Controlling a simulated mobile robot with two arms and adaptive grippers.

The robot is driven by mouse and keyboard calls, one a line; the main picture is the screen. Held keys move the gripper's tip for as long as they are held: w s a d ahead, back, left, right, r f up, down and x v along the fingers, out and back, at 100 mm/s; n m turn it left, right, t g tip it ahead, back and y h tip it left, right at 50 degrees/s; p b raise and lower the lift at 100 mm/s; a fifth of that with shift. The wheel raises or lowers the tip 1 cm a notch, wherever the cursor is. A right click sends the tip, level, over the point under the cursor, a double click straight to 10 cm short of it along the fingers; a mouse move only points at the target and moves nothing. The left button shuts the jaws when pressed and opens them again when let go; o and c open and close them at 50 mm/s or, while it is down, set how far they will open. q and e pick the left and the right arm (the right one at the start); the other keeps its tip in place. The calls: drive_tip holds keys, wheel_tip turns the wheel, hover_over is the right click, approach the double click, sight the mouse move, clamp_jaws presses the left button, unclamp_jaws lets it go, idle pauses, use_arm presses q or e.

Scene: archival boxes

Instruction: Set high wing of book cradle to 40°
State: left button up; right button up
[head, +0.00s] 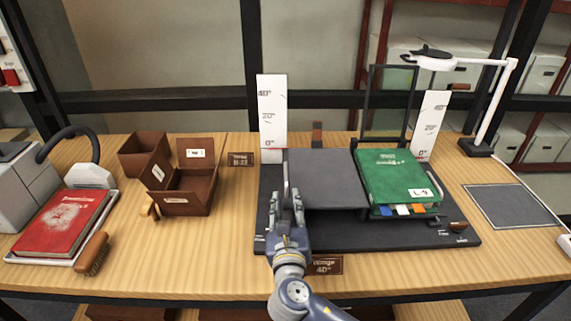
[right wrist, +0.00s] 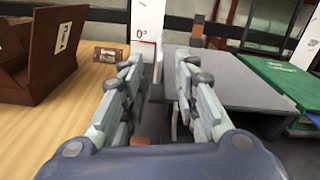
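The book cradle has a dark base (head: 400,235), a bare grey left wing (head: 325,180) and a right side carrying a green book (head: 395,175). The left wing looks about level, near the 0° mark of the left white scale (head: 272,115); it also shows in the right wrist view (right wrist: 225,92). A second white scale (head: 430,125) stands behind the right side. My right gripper (head: 287,195) is at the left edge of the left wing. In the right wrist view its fingers (right wrist: 160,75) are apart, the wing's edge close to the right finger; contact is unclear. My left gripper is out of view.
A plaque (head: 325,265) at the front reads Wings 40°. A dark framed pane (head: 388,105) stands behind the green book, with a white lamp (head: 500,95) at right. Brown boxes (head: 188,190) and a red book (head: 65,220) lie left.

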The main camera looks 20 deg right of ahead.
sight(286, 184)
drive_tip(key=shift+w+r, duration=0.1)
drive_tip(key=shift+w, duration=0.2)
drive_tip(key=shift+w+d+r, duration=0.1)
drive_tip(key=shift+w+r, duration=0.05)
drive_tip(key=shift+w, duration=0.1)
drive_tip(key=x, duration=0.6)
drive_tip(key=shift+x, duration=1.05)
drive_tip(key=shift+w+d, duration=0.2)
drive_tip(key=shift+w, duration=0.4)
drive_tip(key=shift+c, duration=1.1)
clamp_jaws()
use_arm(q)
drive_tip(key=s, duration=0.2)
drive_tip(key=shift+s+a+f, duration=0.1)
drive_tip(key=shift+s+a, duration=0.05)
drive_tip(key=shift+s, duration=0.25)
